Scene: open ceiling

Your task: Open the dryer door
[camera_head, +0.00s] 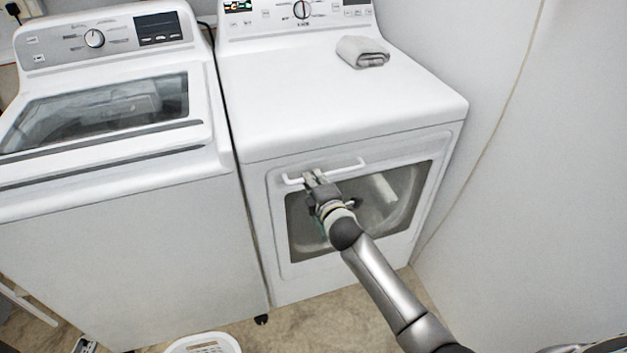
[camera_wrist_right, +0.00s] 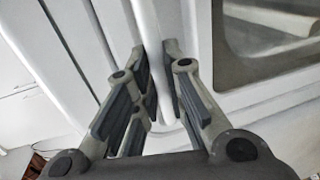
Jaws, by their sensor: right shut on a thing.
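The white dryer (camera_head: 340,110) stands at the centre of the head view. Its front door (camera_head: 415,205) has a dark-framed window and looks flush with the front. A white bar handle (camera_head: 347,167) runs along the door's upper edge. My right gripper (camera_head: 313,177) is shut on this handle, left of the bar's middle, and hides part of it. In the right wrist view the handle (camera_wrist_right: 148,30) runs between the fingers of the right gripper (camera_wrist_right: 163,95). My left gripper is not in view.
A white washer (camera_head: 110,210) stands close on the dryer's left. A wall (camera_head: 530,150) rises on its right. A folded grey cloth (camera_head: 362,51) lies on the dryer top. A white basket (camera_head: 204,343) sits on the floor in front. Some floor (camera_head: 315,322) before the dryer is bare.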

